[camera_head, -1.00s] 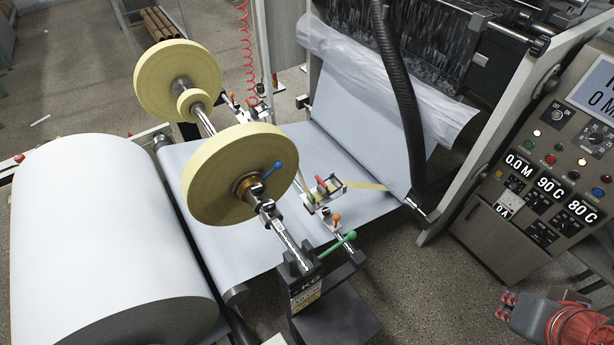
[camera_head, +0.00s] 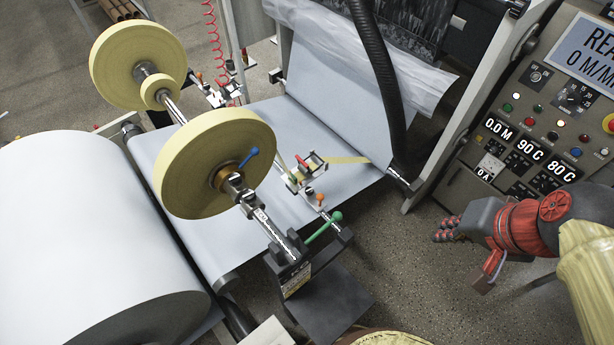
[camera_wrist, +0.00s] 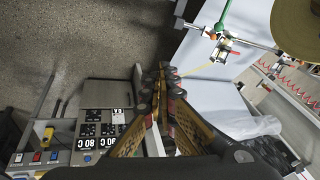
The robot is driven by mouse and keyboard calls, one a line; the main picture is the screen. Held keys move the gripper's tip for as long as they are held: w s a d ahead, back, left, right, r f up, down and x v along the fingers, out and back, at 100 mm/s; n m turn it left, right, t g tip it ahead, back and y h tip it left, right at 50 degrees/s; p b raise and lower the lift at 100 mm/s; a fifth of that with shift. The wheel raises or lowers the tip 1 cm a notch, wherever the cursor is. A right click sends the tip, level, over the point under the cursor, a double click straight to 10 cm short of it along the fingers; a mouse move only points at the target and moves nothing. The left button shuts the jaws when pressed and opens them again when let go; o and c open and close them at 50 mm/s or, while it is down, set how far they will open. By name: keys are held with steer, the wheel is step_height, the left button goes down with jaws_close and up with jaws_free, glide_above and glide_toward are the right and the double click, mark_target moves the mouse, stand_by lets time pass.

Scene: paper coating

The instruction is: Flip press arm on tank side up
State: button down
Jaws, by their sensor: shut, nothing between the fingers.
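A press unit with a red-handled arm (camera_head: 302,165) sits on a silver rail over the white paper web. Its red handle is tilted, and a yellow strip leads from it. An orange knob (camera_head: 320,198) and a green-knobbed lever (camera_head: 325,226) are beside it. The same unit shows at the top of the wrist view (camera_wrist: 228,42). A second, similar unit (camera_head: 220,95) is at the far end of the rail. I cannot tell which is the tank side. My gripper (camera_head: 438,230) is shut and empty, right of the near unit and apart from it. Its fingertips (camera_wrist: 166,70) meet in the wrist view.
Large yellow rolls (camera_head: 214,170) on a shaft and a big white paper roll (camera_head: 85,240) stand left. A black hose (camera_head: 378,70) hangs behind the near unit. A control panel (camera_head: 545,115) is at right. Open floor (camera_head: 400,265) lies between my gripper and the rail.

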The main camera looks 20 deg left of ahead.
steer(key=w+a+f+m+g+y, duration=0.2)
steer(key=w+a+f+m+y, duration=0.4)
steer(key=a, duration=0.5)
steer(key=w+a+f+m+g+y, duration=0.3)
steer(key=w+a+f+m, duration=0.45)
steer(key=a, duration=0.45)
steer(key=w+a+f+m+t+y, duration=0.1)
steer(key=w+a+f+m, duration=0.1)
steer(key=f+m, duration=0.15)
steer(key=w+a+f+m+t+y, duration=0.1)
steer(key=w+a+f+m, duration=0.15)
steer(key=f, duration=0.25)
steer(key=m+t+y+b, duration=0.1)
steer(key=m+t, duration=0.2)
steer(key=m, duration=0.4)
glide_toward(307, 176)
steer(key=s+d+r, duration=0.1)
steer(key=s+r, duration=0.2)
steer(key=r, duration=0.2)
steer(key=shift+s+d+f, duration=0.15)
steer(key=b+x, duration=0.3)
steer(key=x, duration=0.7)
steer(key=shift+b, duration=0.3)
